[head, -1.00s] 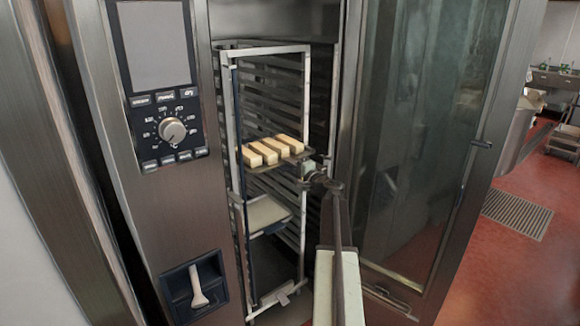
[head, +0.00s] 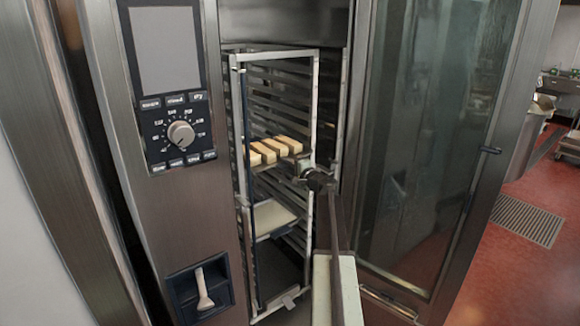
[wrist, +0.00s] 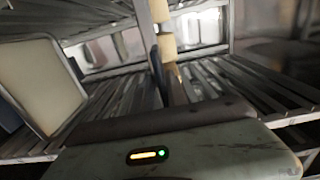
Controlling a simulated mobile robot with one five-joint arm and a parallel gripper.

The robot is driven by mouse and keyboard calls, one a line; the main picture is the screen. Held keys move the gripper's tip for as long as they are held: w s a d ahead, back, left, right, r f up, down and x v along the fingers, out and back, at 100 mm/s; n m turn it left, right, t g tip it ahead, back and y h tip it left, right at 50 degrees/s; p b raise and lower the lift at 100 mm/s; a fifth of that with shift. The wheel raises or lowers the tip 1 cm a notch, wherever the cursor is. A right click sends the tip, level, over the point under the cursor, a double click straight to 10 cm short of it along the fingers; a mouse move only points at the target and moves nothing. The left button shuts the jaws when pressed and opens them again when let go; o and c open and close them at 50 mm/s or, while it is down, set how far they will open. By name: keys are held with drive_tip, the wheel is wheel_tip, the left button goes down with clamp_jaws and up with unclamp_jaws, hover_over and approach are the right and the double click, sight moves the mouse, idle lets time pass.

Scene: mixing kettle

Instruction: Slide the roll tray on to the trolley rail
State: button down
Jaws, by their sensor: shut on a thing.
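The roll tray (head: 262,166) carries several pale, bar-shaped rolls (head: 268,152) in a row. It sits at mid height within the trolley (head: 316,100), a tall light metal frame with stacked rails (head: 285,90). My gripper (head: 301,166) is shut on the tray's near right edge, close to the trolley's right front post. In the wrist view, my gripper's body fills the bottom, behind a dark edge (wrist: 160,118), and two rolls show (wrist: 167,45) past it. Whether the tray rests on its rails is hidden.
The trolley stands inside a steel oven cabinet. A second, pale tray (head: 270,218) lies lower in the trolley. The oven's glass door (head: 425,150) stands open on the right. A control panel (head: 180,130) is on the left. Red floor (head: 530,265) is clear at far right.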

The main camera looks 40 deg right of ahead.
idle(0.3)
drive_tip(key=c, duration=1.2)
unclamp_jaws()
drive_tip(key=shift+r, duration=0.1)
drive_tip(key=shift+c, duration=0.2)
drive_tip(key=o, duration=0.5)
drive_tip(key=shift+s, duration=0.15)
drive_tip(key=shift+s+a, duration=0.2)
drive_tip(key=shift+s, duration=2.25)
drive_tip(key=shift+s+a, duration=0.2)
drive_tip(key=shift+s, duration=2.2)
